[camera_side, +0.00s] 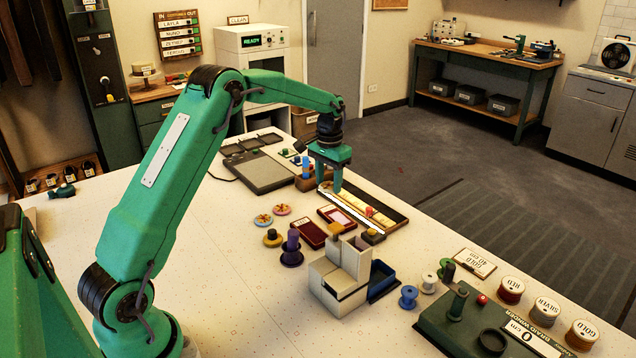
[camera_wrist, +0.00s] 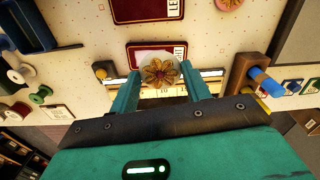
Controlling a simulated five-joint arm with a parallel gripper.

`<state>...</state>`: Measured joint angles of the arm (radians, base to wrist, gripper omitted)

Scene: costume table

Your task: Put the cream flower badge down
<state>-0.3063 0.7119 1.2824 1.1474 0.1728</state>
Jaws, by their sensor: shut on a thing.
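The cream flower badge (camera_wrist: 143,60) shows in the wrist view as a pale disc with a gold-brown flower on it. It sits between the two fingers of my gripper (camera_wrist: 160,85), which is shut on it. In the side view my gripper (camera_side: 333,182) points down over the far end of a long dark tray (camera_side: 398,222) with a ruled yellow strip. The badge cannot be made out in the side view. I cannot tell how high it is above the tray or table.
Two dark red trays (camera_side: 306,234) lie in front of the long tray. A wooden block with a blue peg (camera_side: 308,182) stands close beside my gripper. Pink and blue-orange badges (camera_side: 263,220) lie left. A grey press (camera_side: 332,292) stands nearer.

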